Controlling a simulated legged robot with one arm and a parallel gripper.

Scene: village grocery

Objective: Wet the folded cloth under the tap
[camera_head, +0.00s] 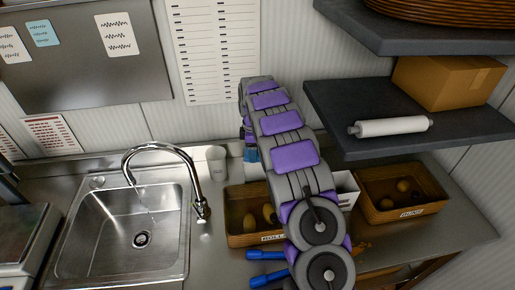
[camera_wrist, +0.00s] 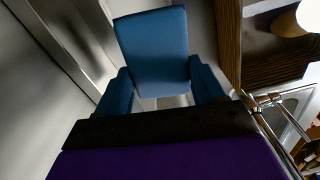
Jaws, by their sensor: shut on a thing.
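My gripper (camera_wrist: 162,82) has its two blue fingers shut on the folded cloth (camera_wrist: 154,45), a flat blue piece that shows in the wrist view. In the head view my arm hides most of the gripper; only a small blue part shows near the back wall, right of the sink. The chrome tap (camera_head: 181,152) arches over the steel sink (camera_head: 105,235) to the left. A thin stream of water (camera_head: 147,203) shows below its spout. The cloth is apart from the stream.
A white cup (camera_head: 217,160) stands between the tap and my gripper. Wooden crates hold round items: one (camera_head: 240,238) partly behind my arm, another (camera_head: 405,211) at right. A shelf (camera_head: 345,110) with a white roll (camera_head: 390,127) and cardboard box (camera_head: 446,82) overhangs the right side.

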